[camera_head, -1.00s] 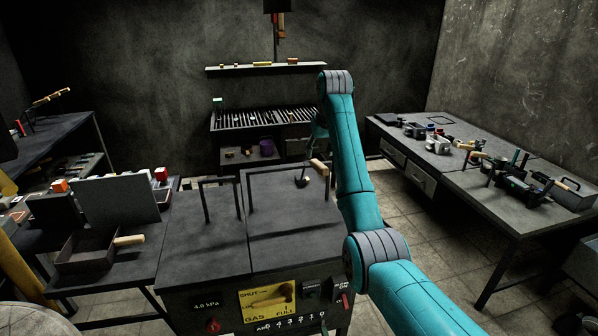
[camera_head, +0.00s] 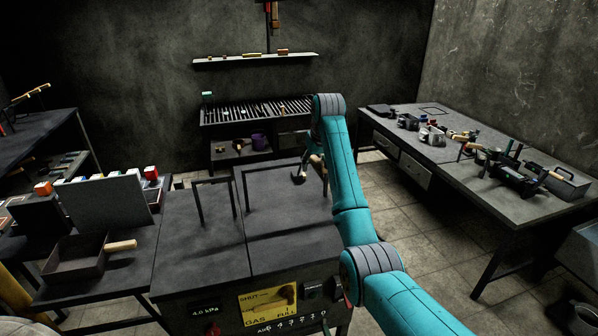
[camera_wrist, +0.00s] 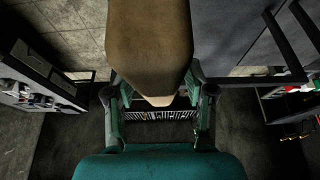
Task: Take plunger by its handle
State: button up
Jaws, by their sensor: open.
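The plunger shows in the head view by its pale wooden handle (camera_head: 315,159) and a dark lower end (camera_head: 299,177), over the dark furnace top. My gripper (camera_head: 320,170) is at the handle, partly hidden by my arm. In the wrist view the blunt wooden handle (camera_wrist: 150,50) looms large from the top edge, its end reaching between my two spread fingers (camera_wrist: 158,95). My gripper is open, with gaps showing on both sides of the handle end. I cannot tell whether either finger touches it.
Two thin upright bar handles (camera_head: 198,200) rise from the furnace top (camera_head: 205,245) left of the plunger. A pan with a wooden handle (camera_head: 75,262) sits on the left table. A grated bench (camera_head: 255,112) stands behind. The right table (camera_head: 440,160) holds several tools.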

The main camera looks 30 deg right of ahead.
jog(key=shift+w+f, duration=0.2)
jog(key=shift+f, duration=0.25)
grip_shut()
jog(key=shift+r, duration=0.15)
notch_tip(320, 180, up, 10)
jog(key=shift+f, duration=0.1)
dwell(0.4)
